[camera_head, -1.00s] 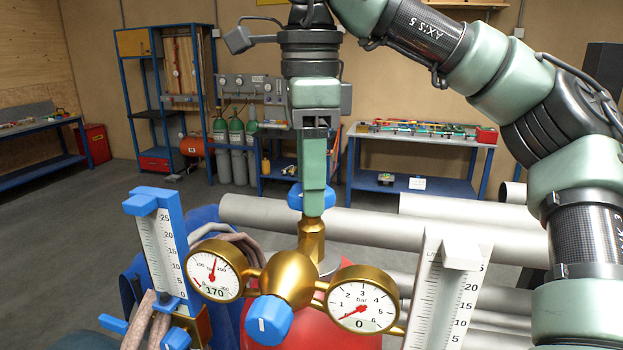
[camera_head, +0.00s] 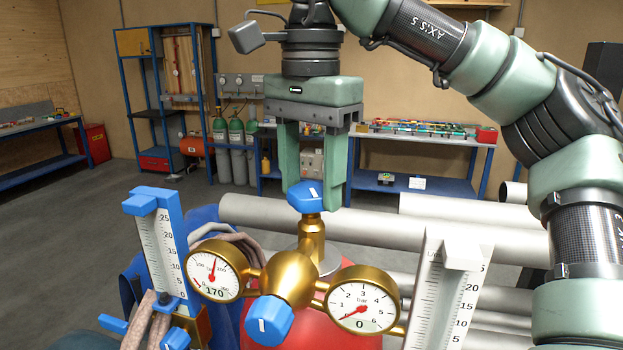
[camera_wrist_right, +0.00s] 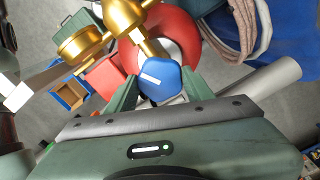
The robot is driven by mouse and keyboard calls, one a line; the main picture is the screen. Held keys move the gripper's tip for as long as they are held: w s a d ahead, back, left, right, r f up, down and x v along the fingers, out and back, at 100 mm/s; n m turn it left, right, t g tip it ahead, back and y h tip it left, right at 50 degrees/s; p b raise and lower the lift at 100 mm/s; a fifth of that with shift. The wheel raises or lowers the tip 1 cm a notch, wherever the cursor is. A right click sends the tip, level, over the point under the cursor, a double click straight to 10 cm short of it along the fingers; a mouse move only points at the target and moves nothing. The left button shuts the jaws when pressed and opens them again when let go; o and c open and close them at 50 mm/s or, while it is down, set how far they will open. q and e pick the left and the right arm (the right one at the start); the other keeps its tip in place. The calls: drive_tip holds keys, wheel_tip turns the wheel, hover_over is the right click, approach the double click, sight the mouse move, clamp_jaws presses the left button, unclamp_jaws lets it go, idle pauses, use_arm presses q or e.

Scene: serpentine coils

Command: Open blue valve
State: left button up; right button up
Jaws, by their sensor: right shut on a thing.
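The blue valve knob (camera_head: 306,196), with a white mark on top, sits on the brass stem above the regulator (camera_head: 290,275). My right gripper (camera_head: 317,198) points down with its two green fingers on opposite sides of this knob, shut on it. In the right wrist view the knob (camera_wrist_right: 160,81) lies between the fingertips. A second blue knob (camera_head: 269,320) is on the regulator's front. The left gauge (camera_head: 216,271) reads about 170 and the right gauge (camera_head: 361,299) reads 0. My left gripper is out of view.
A flowmeter with a blue frame (camera_head: 160,245) stands left and a pale one (camera_head: 447,295) stands right, both close to the regulator. A red cylinder (camera_head: 325,328) is below. Grey pipes (camera_head: 470,240) lie behind. Shelves and workbenches stand farther back.

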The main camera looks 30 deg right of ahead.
sight(309, 190)
drive_tip(key=shift+f+n, duration=0.1)
drive_tip(key=shift+n, duration=0.2)
drive_tip(key=o, duration=1.4)
drive_tip(key=shift+a, duration=0.1)
wheel_tip(309, 190, up, 7)
drive_tip(key=shift+a+r, duration=0.15)
drive_tip(key=shift+r, duration=0.3)
